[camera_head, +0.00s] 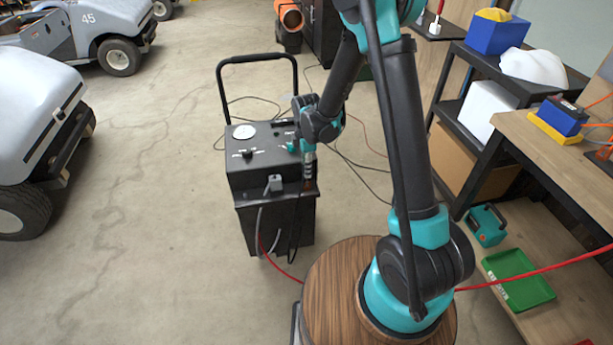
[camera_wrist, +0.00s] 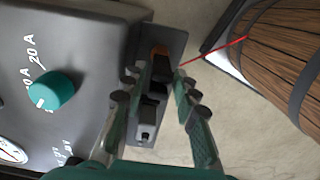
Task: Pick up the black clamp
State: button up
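The black clamp (camera_wrist: 152,100) sits on a narrow grey ledge at the side of the black charger cart in the wrist view. My gripper (camera_wrist: 157,84) is open, with one finger on each side of the clamp. A gap seems to show between the fingers and the clamp. In the head view my gripper (camera_head: 309,178) points down at the front right edge of the charger cart (camera_head: 262,160). It hides most of the clamp there.
A grey clamp-like part (camera_head: 275,184) sits on the cart's front edge, left of my gripper. A teal knob (camera_wrist: 52,91) rises from the panel. Cables lie on the floor behind the cart. A shelf (camera_head: 455,105) and workbench (camera_head: 560,160) stand at right. Golf carts (camera_head: 40,125) stand at left.

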grip_shut()
jog(key=shift+r, duration=0.1)
dwell(0.3)
notch_tip(320, 180, up, 20)
dwell(0.6)
dwell(0.3)
